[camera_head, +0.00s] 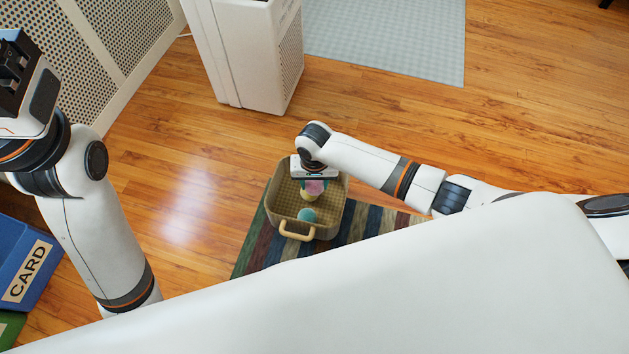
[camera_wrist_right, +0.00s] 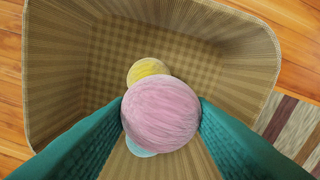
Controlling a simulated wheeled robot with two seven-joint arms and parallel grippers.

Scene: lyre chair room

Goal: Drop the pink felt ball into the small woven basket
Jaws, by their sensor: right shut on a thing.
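The pink felt ball (camera_wrist_right: 162,112) is held between the two teal fingers of my right gripper (camera_wrist_right: 161,118). In the head view the pink ball (camera_head: 315,187) shows just below my right gripper (camera_head: 315,180), over the small woven basket (camera_head: 276,213). The tan basket (camera_wrist_right: 52,75) surrounds the ball in the wrist view, with its checked floor below. A yellow ball (camera_wrist_right: 147,68) and a light blue ball (camera_wrist_right: 138,148) lie in the basket, partly hidden behind the pink one. My left gripper (camera_head: 15,65) is raised at the far left, and its fingers are not clear.
The basket stands on a striped rug (camera_head: 254,250) on the wooden floor (camera_head: 190,190). A white box-shaped unit (camera_head: 240,60) stands behind it, near a pale mat (camera_head: 390,35). A blue bin labelled CARD (camera_head: 22,265) is at the left. Floor around the basket is mostly clear.

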